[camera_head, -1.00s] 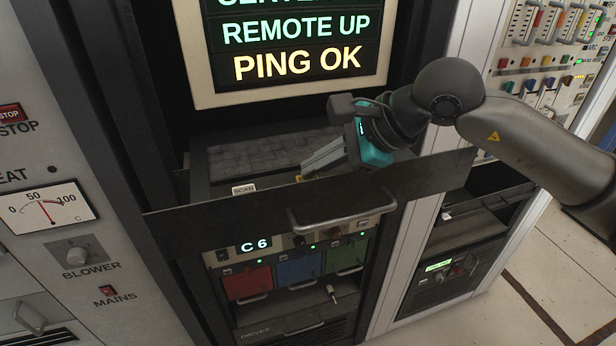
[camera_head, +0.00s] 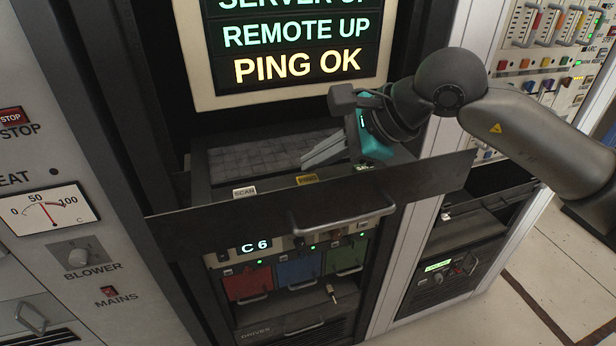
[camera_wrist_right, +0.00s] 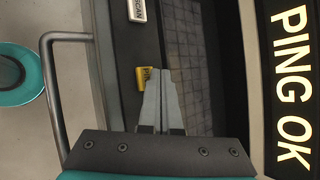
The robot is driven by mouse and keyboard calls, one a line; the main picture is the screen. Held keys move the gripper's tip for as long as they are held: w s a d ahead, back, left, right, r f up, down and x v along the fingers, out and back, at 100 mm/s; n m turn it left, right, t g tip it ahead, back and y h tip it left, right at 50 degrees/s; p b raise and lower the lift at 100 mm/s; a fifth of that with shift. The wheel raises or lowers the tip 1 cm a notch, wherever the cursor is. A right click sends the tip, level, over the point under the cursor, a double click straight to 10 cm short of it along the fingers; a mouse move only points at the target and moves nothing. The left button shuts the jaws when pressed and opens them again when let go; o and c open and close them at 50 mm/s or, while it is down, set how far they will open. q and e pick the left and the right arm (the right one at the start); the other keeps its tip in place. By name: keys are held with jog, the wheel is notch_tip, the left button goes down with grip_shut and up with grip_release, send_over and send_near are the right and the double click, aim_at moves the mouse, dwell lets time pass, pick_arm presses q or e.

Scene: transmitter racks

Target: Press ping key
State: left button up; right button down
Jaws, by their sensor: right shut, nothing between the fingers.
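The yellow ping key (camera_head: 307,180) sits on the front strip of the keyboard drawer, to the right of the white SCAN key (camera_head: 244,191). In the right wrist view the ping key (camera_wrist_right: 143,78) lies just left of the fingertips, its label partly hidden. My right gripper (camera_head: 306,163) is shut and empty, above and behind the ping key in the head view, and appears apart from it. Its closed fingers (camera_wrist_right: 160,72) show in the wrist view. The screen (camera_head: 295,45) reads REMOTE UP and a yellow PING OK. My left gripper is out of view.
A dark drawer front (camera_head: 240,207) with a metal handle (camera_head: 343,222) stands before the keys. The keyboard (camera_head: 255,158) lies behind them, under the screen. A neighbouring rack (camera_head: 455,245) is at the right, and a panel with a meter (camera_head: 48,210) at the left.

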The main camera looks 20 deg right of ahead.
jog(key=shift+r+p, duration=1.55)
jog(key=shift+r, duration=1)
